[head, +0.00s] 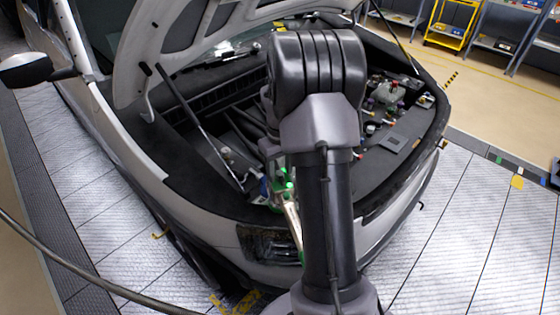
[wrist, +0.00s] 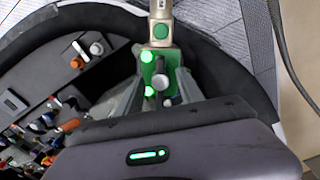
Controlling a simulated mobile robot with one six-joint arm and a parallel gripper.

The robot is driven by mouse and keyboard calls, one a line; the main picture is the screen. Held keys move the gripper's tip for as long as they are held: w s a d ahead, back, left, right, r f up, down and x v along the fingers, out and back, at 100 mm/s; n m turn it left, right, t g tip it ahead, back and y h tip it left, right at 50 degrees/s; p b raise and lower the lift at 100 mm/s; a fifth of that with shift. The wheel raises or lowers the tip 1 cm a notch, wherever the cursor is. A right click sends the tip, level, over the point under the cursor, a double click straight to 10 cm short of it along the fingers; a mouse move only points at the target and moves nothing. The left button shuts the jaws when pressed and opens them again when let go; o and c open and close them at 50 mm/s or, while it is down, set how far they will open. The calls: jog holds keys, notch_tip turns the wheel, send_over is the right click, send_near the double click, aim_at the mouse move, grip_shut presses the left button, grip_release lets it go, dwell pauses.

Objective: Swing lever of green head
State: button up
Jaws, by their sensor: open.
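The green head (wrist: 160,62) is in the upper middle of the wrist view, with two lit green spots and a pale metal fitting (wrist: 160,22) above it. A grey rounded piece (wrist: 158,80) on its front may be the lever; I cannot tell for sure. My gripper (wrist: 159,88) is open, with a grey finger on either side of the head's lower part. Whether the fingers touch it is unclear. In the head view the green head (head: 281,183) shows beside my arm at the car's front edge, above a pale tube. My gripper is mostly hidden there behind my arm.
The car's hood (head: 185,40) is raised over the open engine bay (head: 225,125), with a prop strut (head: 197,125) at left. Caps and fittings (head: 390,95) sit at the bay's right. A cable (head: 80,275) crosses the lower left. The floor (head: 470,230) at right is clear.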

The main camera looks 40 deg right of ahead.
aim_at(280, 172)
notch_tip(280, 172, up, 17)
jog(key=p, duration=0.4)
